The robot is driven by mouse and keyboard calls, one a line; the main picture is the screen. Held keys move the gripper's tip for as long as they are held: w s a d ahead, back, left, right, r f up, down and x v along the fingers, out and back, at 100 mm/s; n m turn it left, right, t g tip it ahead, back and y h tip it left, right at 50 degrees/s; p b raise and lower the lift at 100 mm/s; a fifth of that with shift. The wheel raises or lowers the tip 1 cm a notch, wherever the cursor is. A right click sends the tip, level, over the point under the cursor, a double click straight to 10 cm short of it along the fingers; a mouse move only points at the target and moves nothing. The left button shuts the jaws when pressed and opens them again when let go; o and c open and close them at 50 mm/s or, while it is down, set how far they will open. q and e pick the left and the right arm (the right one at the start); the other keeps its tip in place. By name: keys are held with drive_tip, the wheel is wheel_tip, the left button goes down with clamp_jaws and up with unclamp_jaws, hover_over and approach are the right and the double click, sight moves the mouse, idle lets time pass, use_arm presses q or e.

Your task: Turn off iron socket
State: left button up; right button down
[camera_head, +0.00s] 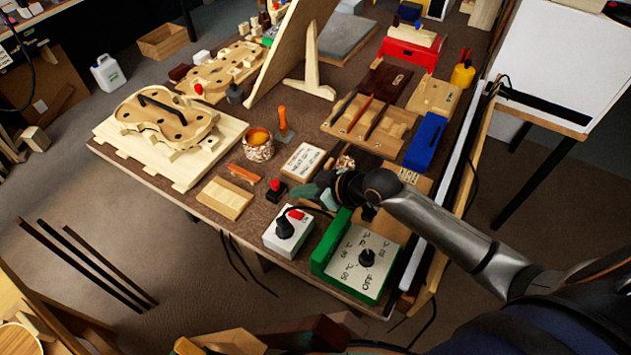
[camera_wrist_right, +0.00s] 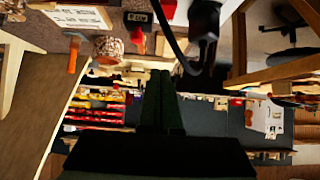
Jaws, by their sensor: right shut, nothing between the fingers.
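The white socket box (camera_head: 289,236) sits near the front edge of the bench. A black plug (camera_head: 285,228) with a cable is in it, and a red switch (camera_head: 296,214) is on its top beside the plug. My right gripper (camera_head: 312,192) is shut and empty, above and just behind the socket. In the right wrist view its closed fingers (camera_wrist_right: 161,95) point away from the camera with nothing held. A dark object with a cable (camera_wrist_right: 203,25) shows at the top there; I cannot tell for certain whether it is the plug. My left gripper is out of view.
A green control box with a white dial face (camera_head: 360,262) stands right of the socket, under my right arm. A small black block with a red button (camera_head: 276,189) is behind the socket. A patterned pot (camera_head: 259,148) and a wooden block (camera_head: 225,198) stand farther left.

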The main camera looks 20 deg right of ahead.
drive_tip(key=s+r, duration=0.1)
drive_tip(key=s+d+r, duration=0.1)
drive_tip(key=r, duration=0.1)
drive_tip(key=s+d+r, duration=0.1)
drive_tip(key=shift+d+r, duration=0.1)
drive_tip(key=shift+r, duration=0.25)
idle(0.3)
